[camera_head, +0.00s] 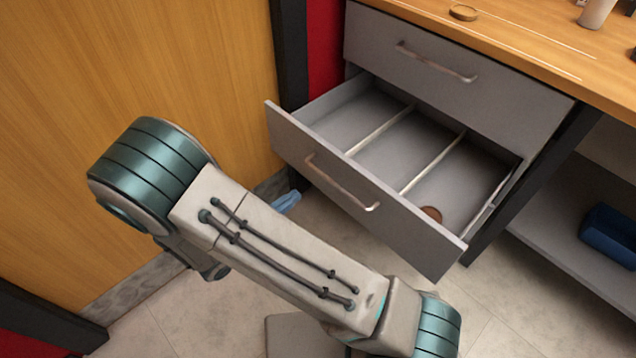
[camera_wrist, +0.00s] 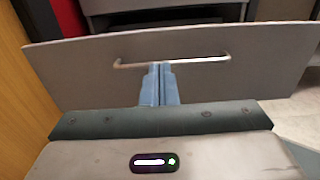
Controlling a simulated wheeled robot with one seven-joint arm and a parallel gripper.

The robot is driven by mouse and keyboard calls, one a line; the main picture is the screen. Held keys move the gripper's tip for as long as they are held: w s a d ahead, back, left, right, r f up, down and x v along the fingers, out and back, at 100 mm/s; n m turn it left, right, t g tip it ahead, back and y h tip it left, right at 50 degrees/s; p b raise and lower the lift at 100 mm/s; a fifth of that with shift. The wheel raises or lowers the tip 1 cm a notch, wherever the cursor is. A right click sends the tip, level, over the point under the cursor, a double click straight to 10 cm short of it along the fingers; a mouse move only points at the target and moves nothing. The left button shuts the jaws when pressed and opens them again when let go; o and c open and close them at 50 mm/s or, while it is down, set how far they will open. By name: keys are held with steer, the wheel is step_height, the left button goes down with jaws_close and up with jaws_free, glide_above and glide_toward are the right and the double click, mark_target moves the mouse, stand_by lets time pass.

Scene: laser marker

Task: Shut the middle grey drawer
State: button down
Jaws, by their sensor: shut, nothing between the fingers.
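The middle grey drawer stands open, its front panel (camera_head: 365,190) pulled well out from the cabinet in the head view. Its bar handle (camera_head: 342,185) is on the outer face. In the wrist view the front panel (camera_wrist: 90,85) fills the upper middle, with the handle (camera_wrist: 205,60) across it. My gripper (camera_wrist: 159,68) is shut and empty; its blue fingertips appear just below the middle of the handle. Whether they touch the panel cannot be told. In the head view the blue fingers (camera_head: 287,201) show beyond my arm, left of the drawer front; the rest of the gripper is hidden.
The drawer holds thin dividers (camera_head: 432,164) and a brown round object (camera_head: 432,214). The upper drawer (camera_head: 450,75) is shut beneath the wooden worktop (camera_head: 520,40). A blue box (camera_head: 610,235) sits on the right shelf. A wooden panel (camera_head: 130,60) stands on the left.

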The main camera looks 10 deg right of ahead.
mark_target(341, 161)
steer(key=b+x, duration=0.3)
steer(key=x, duration=1)
steer(key=shift+w+d, duration=0.2)
steer(key=shift+d, duration=0.1)
